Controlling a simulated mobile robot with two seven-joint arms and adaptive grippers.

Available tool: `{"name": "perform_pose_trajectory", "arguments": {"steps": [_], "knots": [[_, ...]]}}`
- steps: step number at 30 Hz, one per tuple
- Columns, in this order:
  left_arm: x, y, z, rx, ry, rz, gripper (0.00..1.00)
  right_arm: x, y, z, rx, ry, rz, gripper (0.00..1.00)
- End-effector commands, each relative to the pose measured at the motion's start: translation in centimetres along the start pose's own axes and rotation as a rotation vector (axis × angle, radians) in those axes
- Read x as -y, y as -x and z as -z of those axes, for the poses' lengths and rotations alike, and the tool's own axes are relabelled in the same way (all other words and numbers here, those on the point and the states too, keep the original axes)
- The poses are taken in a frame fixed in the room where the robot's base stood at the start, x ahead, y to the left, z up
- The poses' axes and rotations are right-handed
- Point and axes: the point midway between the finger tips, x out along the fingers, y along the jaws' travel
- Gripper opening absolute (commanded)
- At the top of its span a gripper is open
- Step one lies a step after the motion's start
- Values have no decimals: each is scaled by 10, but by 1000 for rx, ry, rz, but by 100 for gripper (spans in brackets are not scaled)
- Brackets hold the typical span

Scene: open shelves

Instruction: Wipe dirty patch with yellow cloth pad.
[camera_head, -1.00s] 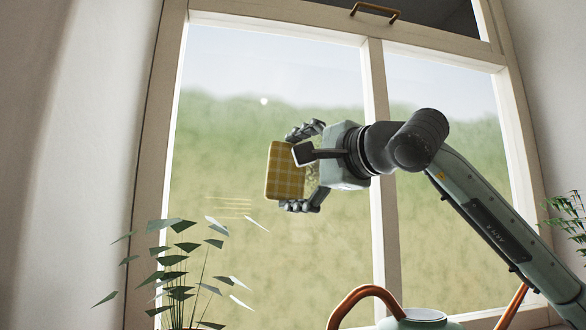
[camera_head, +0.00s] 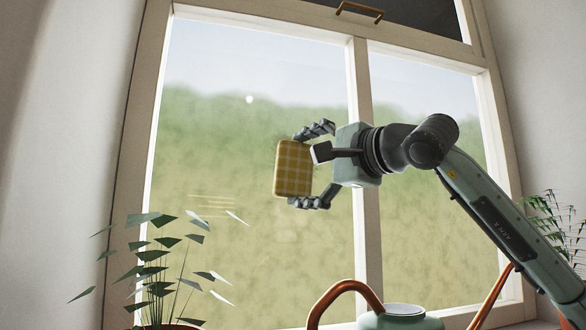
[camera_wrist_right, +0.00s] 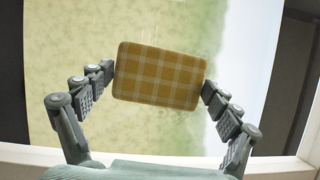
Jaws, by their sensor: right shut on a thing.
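The yellow checked cloth pad (camera_head: 293,168) is upright in front of the left window pane in the head view. My right gripper (camera_head: 313,167) is shut on it, with fingers at its top and bottom edges. In the right wrist view the pad (camera_wrist_right: 160,75) sits between the two fingers. I cannot tell whether the pad touches the glass. My left gripper is not in view.
Thin yellow streaks (camera_head: 212,205) show left of the pad. A leafy plant (camera_head: 155,270) is lower left, a watering can (camera_head: 400,318) bottom centre, another plant (camera_head: 560,225) at right.

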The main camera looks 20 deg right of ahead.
Motion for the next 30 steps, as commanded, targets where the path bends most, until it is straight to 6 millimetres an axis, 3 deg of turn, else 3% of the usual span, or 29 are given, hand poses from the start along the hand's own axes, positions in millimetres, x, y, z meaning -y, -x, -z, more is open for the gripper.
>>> {"name": "perform_pose_trajectory", "arguments": {"steps": [9,30], "knots": [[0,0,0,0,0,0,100,2,8,27,-4,-2,-1,67],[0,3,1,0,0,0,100,6,25,63,-4,-2,-3,67]]}}
